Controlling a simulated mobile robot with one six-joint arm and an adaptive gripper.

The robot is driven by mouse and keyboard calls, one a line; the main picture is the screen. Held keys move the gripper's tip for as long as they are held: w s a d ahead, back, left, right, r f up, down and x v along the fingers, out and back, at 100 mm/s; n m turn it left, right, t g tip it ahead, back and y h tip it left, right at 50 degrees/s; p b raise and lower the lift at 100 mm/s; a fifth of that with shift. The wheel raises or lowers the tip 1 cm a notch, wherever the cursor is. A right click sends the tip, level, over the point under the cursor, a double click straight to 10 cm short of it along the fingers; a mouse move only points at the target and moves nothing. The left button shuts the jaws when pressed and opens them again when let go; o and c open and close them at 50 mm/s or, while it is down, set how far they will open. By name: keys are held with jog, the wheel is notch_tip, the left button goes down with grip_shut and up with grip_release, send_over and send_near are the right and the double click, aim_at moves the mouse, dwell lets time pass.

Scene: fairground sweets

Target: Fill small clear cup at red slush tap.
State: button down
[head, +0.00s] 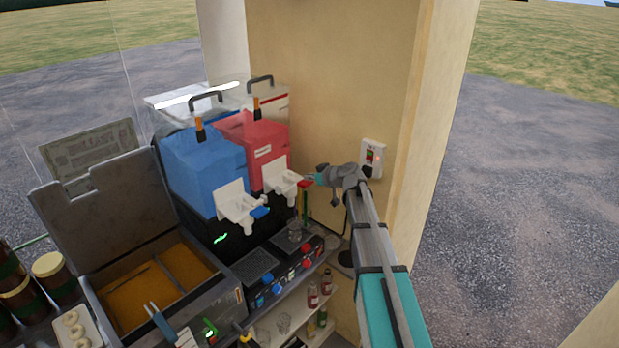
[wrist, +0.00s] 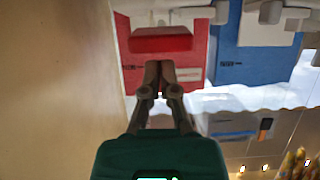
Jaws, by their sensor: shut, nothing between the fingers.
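The red slush tank (head: 262,145) stands right of the blue one on the slush machine. Its white tap (head: 281,176) has a red lever (head: 304,183) at the front; the lever also shows as a red block in the wrist view (wrist: 160,40). My gripper (head: 311,178) is at this lever, its fingers shut and empty, fingertips close to the lever in the wrist view (wrist: 166,66). I cannot tell whether they touch. A faint small clear cup (head: 294,232) seems to stand on the drip tray below the red tap. Its contents cannot be made out.
The blue tank (head: 205,165) and its blue-levered tap (head: 240,203) are at the left. A beige wall (head: 325,110) with a switch box (head: 371,157) stands close on the right. A lidded bin (head: 160,290) is at the front left. Bottles and a clear glass (head: 283,322) stand on a lower shelf.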

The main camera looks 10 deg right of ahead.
jog(key=shift+a+f, duration=0.1)
jog(key=shift+f, duration=0.15)
dwell(0.4)
